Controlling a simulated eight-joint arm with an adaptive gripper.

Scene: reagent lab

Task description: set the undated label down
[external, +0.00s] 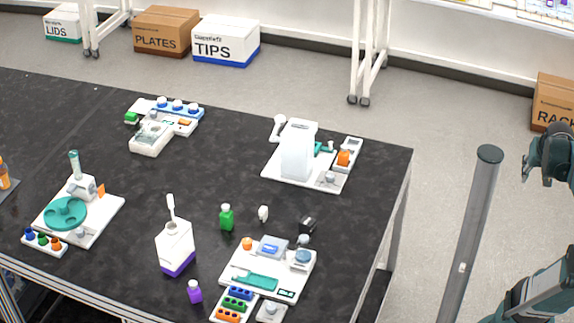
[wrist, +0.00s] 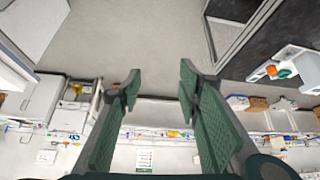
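My gripper (wrist: 158,88) shows in the wrist view with its two green padded fingers spread wide apart. Nothing is held between them; floor and wall show through the gap. In the external view only parts of my arm appear at the right edge, off the table and well away from the items on it. I cannot pick out an undated label in either view. A small white item (external: 263,213) and a small black item (external: 307,226) lie on the black table (external: 345,255), too small to tell whether either is a label.
The table holds a purple-based white bottle (external: 175,247), a green bottle (external: 226,217), a purple bottle (external: 194,292) and several white trays of equipment. A tall white device (external: 299,150) stands at the back right. A grey post (external: 470,235) rises between the table and my arm.

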